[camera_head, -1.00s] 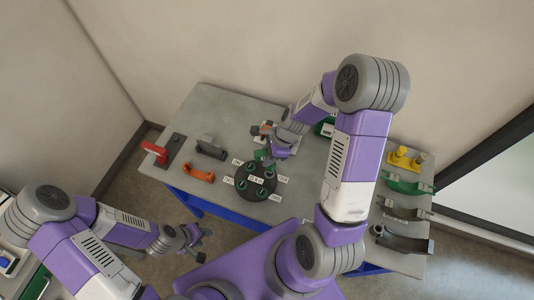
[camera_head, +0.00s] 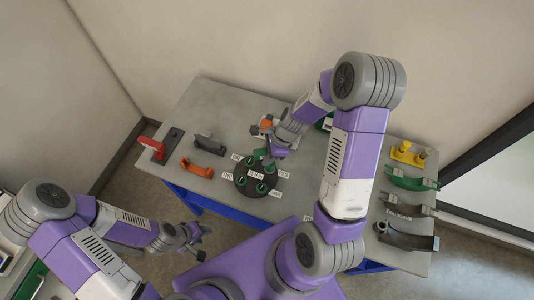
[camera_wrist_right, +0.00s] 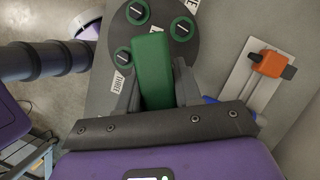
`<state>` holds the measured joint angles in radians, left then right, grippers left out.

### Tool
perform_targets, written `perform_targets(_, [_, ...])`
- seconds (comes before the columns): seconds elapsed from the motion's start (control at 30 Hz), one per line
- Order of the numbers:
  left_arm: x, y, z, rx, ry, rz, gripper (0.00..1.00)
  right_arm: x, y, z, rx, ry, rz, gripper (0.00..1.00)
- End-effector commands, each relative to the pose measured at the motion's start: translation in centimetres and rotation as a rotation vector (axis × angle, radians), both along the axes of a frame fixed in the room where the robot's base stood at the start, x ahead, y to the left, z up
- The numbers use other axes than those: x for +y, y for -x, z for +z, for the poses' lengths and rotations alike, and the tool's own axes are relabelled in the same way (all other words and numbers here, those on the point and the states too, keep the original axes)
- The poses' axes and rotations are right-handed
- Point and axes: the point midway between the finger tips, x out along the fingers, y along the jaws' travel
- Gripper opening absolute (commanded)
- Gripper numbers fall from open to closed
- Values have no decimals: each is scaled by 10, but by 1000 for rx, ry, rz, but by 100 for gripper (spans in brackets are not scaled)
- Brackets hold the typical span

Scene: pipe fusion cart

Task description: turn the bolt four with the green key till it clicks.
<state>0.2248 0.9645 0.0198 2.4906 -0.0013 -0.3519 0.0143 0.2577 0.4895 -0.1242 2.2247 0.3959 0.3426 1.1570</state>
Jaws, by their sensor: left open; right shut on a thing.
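The green key (camera_wrist_right: 152,58) is in my right gripper (camera_wrist_right: 155,80), whose fingers grip it from both sides in the wrist view. Its far end is over the edge of the dark round plate (camera_wrist_right: 168,18). The plate also shows in the head view (camera_head: 242,185), with several green-ringed bolts and white labels around it. One bolt (camera_wrist_right: 123,57) is beside the label THREE (camera_wrist_right: 118,81). The bolt under the key is hidden, so I cannot tell whether the key is seated. My right gripper (camera_head: 266,155) is at the plate's back edge. My left gripper (camera_head: 204,243) is open and empty, away from the table.
A red clamp (camera_head: 149,145), a grey block (camera_head: 209,144) and an orange handle (camera_head: 196,169) are left of the plate. An orange-topped item (camera_wrist_right: 268,64) lies on a pale base behind it. Yellow (camera_head: 407,153), green (camera_head: 410,181) and grey brackets (camera_head: 408,240) line the table's right side.

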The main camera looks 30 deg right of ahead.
Motion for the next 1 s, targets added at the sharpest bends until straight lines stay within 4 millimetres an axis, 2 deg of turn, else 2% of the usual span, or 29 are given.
perform_targets(0.5, [0,0,-22,0,0,0,43,0,0,-26,0,0,-1,0])
perform_targets(1.0, [0,0,-23,0,0,0,43,0,0,-27,0,0,0,0])
